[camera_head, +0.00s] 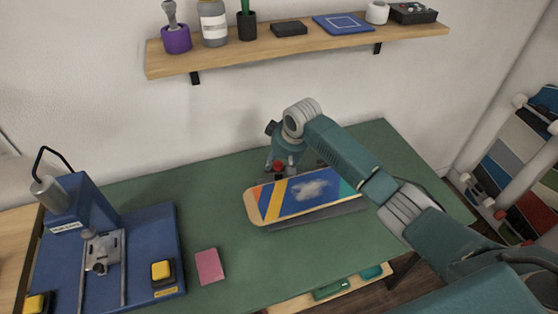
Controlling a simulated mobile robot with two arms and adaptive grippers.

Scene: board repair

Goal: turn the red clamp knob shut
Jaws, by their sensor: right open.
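The red clamp knob (279,168) is small and sits at the back edge of the skateboard, near the middle of the green bench. My right gripper (281,167) reaches in from the right and points down at the knob. Its jaws are open, with the knob showing at or between the fingertips; I cannot tell whether they touch it. The skateboard (300,196), with yellow, blue and orange stripes and a cloud-like picture, rests on a dark grey base (345,213). The clamp body below the knob is mostly hidden. My left gripper is out of view.
A blue press machine (70,210) with yellow buttons stands at the left. A pink pad (209,266) lies on the green bench (160,180). A wooden wall shelf (270,48) holds several items above. A rack of boards (515,160) stands at the right.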

